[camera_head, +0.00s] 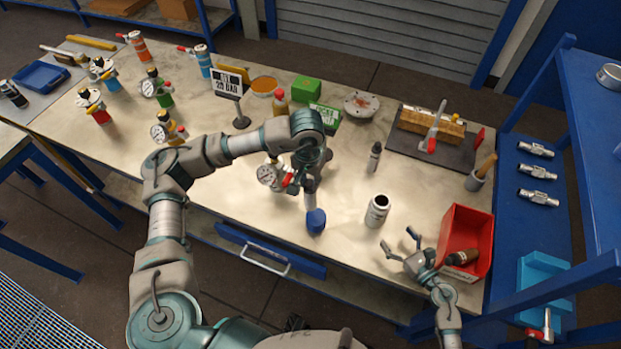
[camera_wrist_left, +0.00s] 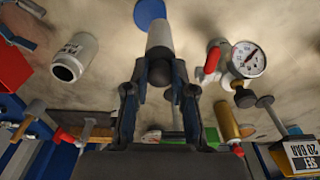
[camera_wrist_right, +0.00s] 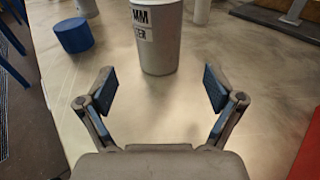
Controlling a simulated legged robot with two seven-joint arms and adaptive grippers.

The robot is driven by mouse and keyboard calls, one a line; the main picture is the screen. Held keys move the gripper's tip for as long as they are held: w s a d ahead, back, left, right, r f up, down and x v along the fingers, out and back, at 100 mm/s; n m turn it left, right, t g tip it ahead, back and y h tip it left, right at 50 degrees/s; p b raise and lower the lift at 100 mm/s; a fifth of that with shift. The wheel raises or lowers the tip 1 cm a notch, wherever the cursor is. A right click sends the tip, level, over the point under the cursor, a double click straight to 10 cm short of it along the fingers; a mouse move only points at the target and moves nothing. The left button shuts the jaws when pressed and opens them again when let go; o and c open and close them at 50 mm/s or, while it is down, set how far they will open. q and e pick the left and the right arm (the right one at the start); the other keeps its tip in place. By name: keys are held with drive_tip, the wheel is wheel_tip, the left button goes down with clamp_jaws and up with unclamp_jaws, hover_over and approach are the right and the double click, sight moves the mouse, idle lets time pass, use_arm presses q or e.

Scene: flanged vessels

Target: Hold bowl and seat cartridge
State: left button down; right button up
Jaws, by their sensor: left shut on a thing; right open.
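The bowl (camera_head: 377,210) is a light grey, labelled cylinder standing upright with an open top near the table's front edge. It shows in the left wrist view (camera_wrist_left: 74,57) and beyond the fingertips in the right wrist view (camera_wrist_right: 157,35). My left gripper (camera_head: 308,180) is shut on the dark rounded end of a pale cylinder, likely the cartridge (camera_head: 310,200), held left of the bowl.
A red bin (camera_head: 467,240) with a brown bottle stands right of my right gripper. A gauge (camera_head: 267,175) is beside my left gripper. A dark mat (camera_head: 400,142) with a wooden block lies at the back right.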

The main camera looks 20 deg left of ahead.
sight(383, 221)
use_arm(q)
drive_tip(key=shift+s+r, duration=0.15)
drive_tip(key=shift+s, duration=0.15)
use_arm(e)
drive_tip(key=shift+w+a+r, duration=0.15)
drive_tip(key=shift+a, duration=0.25)
use_arm(q)
drive_tip(key=shift+w+a+f+b, duration=0.2)
drive_tip(key=shift+w+f+b, duration=0.15)
drive_tip(key=shift+f, duration=0.35)
use_arm(e)
drive_tip(key=x, duration=0.7)
drive_tip(key=shift+f, duration=0.2)
use_arm(q)
drive_tip(key=shift+s, duration=0.1)
use_arm(e)
drive_tip(key=shift+w+a, duration=0.2)
drive_tip(key=shift+a, duration=0.15)
use_arm(q)
drive_tip(key=shift+f, duration=0.1)
use_arm(e)
drive_tip(key=shift+w+a, duration=0.25)
use_arm(q)
drive_tip(key=shift+d, duration=0.2)
use_arm(e)
drive_tip(key=shift+w, duration=0.1)
use_arm(q)
drive_tip(key=shift+a, duration=0.1)
use_arm(e)
drive_tip(key=c, duration=0.9)
